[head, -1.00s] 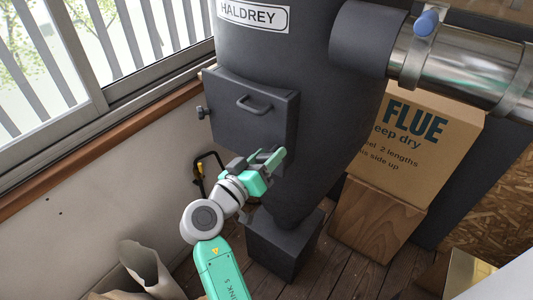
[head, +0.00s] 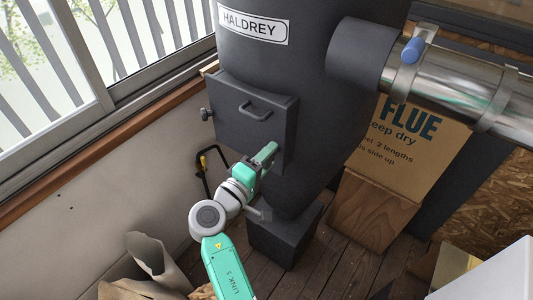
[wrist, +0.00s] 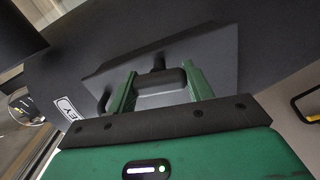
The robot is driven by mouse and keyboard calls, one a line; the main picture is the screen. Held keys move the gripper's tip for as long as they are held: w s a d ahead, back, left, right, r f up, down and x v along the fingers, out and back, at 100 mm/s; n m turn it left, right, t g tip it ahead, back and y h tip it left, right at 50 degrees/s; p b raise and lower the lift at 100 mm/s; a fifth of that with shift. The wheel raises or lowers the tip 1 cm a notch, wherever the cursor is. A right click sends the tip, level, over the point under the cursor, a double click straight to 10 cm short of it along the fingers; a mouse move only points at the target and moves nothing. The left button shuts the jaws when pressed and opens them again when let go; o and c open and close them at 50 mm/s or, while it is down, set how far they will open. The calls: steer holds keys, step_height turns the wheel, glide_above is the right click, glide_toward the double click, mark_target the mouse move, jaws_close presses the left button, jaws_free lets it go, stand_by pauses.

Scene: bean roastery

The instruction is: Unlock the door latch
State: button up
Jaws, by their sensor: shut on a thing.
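The lever's dark pivot (wrist: 158,62) shows just beyond, against the door plate (wrist: 205,55). In the head view, my fingers mostly hide the latch, so its exact angle is unclear.
A knob (head: 206,114) sticks out at the door's left edge. A metal flue pipe (head: 455,85) and a cardboard box (head: 420,140) are to the right. Paper sacks (head: 155,260) stand at lower left. A black and yellow frame (head: 205,170) leans by the wall.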

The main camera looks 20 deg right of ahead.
steer(key=shift+r+n+p, duration=0.1)
steer(key=shift+n+p, duration=0.25)
steer(key=shift+n, duration=0.35)
steer(key=o, duration=1)
steer(key=v, duration=0.7)
steer(key=shift+s+a, duration=0.25)
steer(key=shift+a, duration=0.1)
